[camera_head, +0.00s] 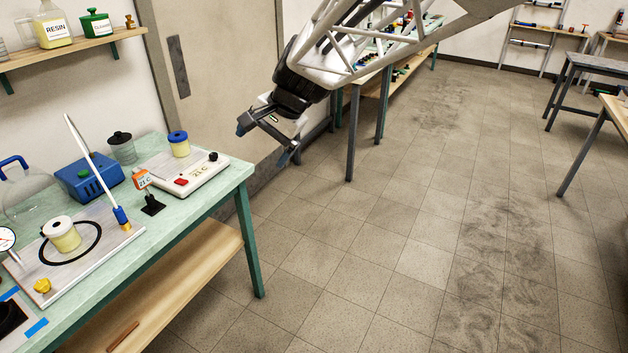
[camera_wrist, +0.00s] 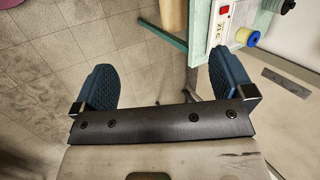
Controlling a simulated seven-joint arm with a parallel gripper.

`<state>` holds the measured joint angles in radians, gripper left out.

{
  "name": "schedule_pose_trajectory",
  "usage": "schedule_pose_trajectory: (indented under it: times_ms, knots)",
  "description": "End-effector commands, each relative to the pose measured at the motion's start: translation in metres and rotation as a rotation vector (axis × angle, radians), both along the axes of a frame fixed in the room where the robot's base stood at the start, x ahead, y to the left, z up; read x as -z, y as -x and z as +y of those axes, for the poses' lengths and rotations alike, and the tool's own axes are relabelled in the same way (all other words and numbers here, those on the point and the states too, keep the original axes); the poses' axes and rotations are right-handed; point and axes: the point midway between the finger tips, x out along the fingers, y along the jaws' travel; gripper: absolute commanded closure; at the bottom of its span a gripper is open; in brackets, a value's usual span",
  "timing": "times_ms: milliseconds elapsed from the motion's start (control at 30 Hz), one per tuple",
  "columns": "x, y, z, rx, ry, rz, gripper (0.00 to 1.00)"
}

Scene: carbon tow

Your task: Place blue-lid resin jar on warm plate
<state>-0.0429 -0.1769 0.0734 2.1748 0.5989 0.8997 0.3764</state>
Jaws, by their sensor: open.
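The blue-lid resin jar (camera_head: 179,145), with a pale yellow body, stands upright on the white warm plate (camera_head: 203,177) at the bench's right end. The plate has a red switch, a black knob and a "21 C" display. My gripper (camera_head: 264,145) is open and empty, in the air to the right of the jar and beyond the bench's edge, apart from both. In the wrist view, my two blue finger pads (camera_wrist: 161,75) are wide apart. The jar (camera_wrist: 243,37) and the plate (camera_wrist: 222,30) show beyond them at upper right.
A white-lid jar (camera_head: 62,234) stands inside a black ring on a board at left. Floor right of the bench is clear.

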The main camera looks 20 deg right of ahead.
Motion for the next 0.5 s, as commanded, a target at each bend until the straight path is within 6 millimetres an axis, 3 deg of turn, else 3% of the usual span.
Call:
schedule_pose_trajectory:
  times_ms: [500]
  knots:
    - [0.011,0.137,-0.053,-0.276,0.292,-0.101,0.0]
